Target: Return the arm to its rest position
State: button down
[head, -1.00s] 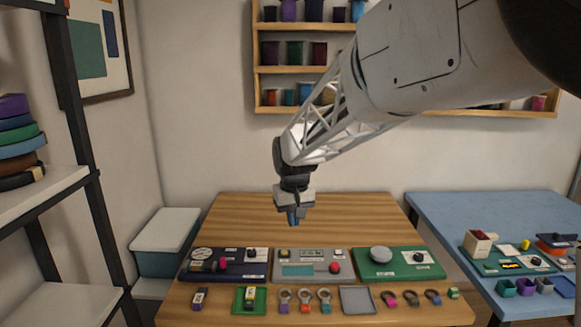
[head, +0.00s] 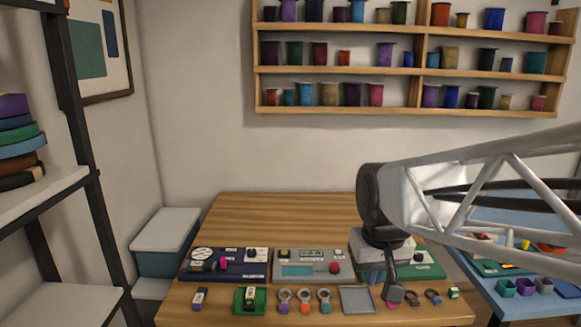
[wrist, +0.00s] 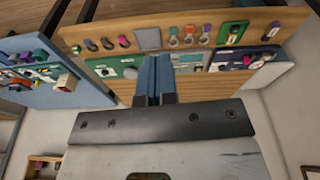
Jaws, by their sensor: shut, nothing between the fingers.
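My gripper (head: 393,293) hangs low over the right part of the wooden table (head: 290,215), in front of the green panel (head: 431,268) and partly hiding it. In the wrist view my gripper's blue fingers (wrist: 153,80) are together with nothing between them. The table and its panels show upside down beyond the fingers in the wrist view. From the head view I cannot tell whether the fingertips touch anything near the small ring-shaped items.
The navy panel (head: 240,271) and grey panel (head: 307,272) sit left of my gripper. A grey tray (head: 357,300), a green tray (head: 261,300) and small rings (head: 304,295) line the front. A blue table stands right, a dark shelf (head: 60,185) left.

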jog(key=s+d+f, duration=0.1)
jog(key=s, duration=0.5)
jog(key=s+d+f+m, duration=0.1)
jog(key=s+d+f, duration=0.1)
jog(key=s, duration=0.4)
jog(key=shift+d+f, duration=0.25)
jog(key=shift+d, duration=0.05)
